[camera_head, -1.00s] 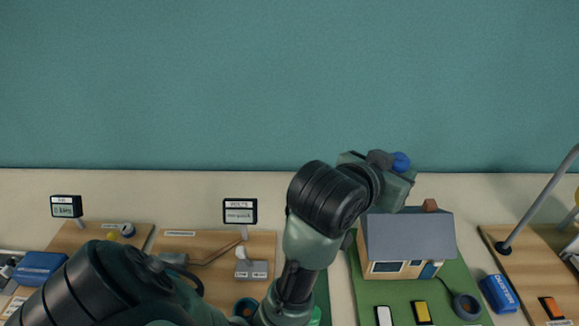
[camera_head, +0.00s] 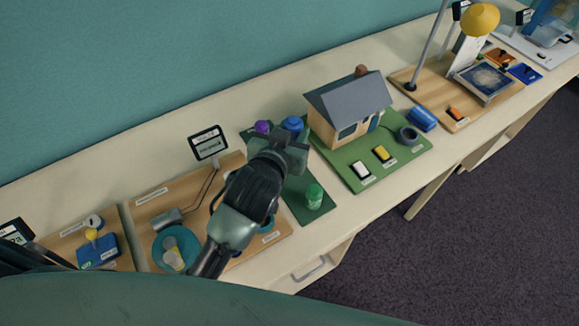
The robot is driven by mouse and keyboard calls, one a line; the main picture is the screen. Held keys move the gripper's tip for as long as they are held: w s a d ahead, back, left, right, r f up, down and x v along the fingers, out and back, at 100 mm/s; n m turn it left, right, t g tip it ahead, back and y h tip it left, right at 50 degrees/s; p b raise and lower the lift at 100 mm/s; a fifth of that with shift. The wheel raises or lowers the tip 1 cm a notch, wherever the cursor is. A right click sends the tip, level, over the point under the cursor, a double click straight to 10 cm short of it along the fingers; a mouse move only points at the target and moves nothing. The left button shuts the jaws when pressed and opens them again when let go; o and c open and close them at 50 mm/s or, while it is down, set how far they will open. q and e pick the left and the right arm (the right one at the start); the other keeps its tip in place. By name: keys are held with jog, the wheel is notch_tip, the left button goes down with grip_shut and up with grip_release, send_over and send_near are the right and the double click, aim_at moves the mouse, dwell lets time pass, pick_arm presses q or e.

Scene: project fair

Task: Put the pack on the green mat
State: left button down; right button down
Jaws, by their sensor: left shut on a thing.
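My left gripper (camera_head: 280,150) is above the dark green mat (camera_head: 318,211), its fingers pointing to the back. A rounded blue thing (camera_head: 292,123) shows at its far end, and I take it to be what the gripper is shut on; the grip itself is hidden. Whether it is the pack, I cannot tell. The mat also bears a green bottle-like thing (camera_head: 314,195) near its front. A purple thing (camera_head: 262,127) shows at the mat's back left; its base is hidden. The arm covers part of the mat. My right gripper is not in view.
A house model (camera_head: 350,105) stands on a lighter green base (camera_head: 400,153) to the right. A wooden board (camera_head: 150,207) with a display (camera_head: 208,143) lies left. The table's front edge is clear.

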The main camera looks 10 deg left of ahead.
pick_arm(q)
send_over(292, 178)
notch_tip(292, 178, down, 11)
jog(key=shift+f, duration=0.15)
notch_tip(292, 178, down, 4)
jog(key=shift+r, duration=0.1)
jog(key=shift+f, duration=0.2)
jog(key=shift+f, duration=0.15)
jog(key=c, duration=0.9)
grip_release()
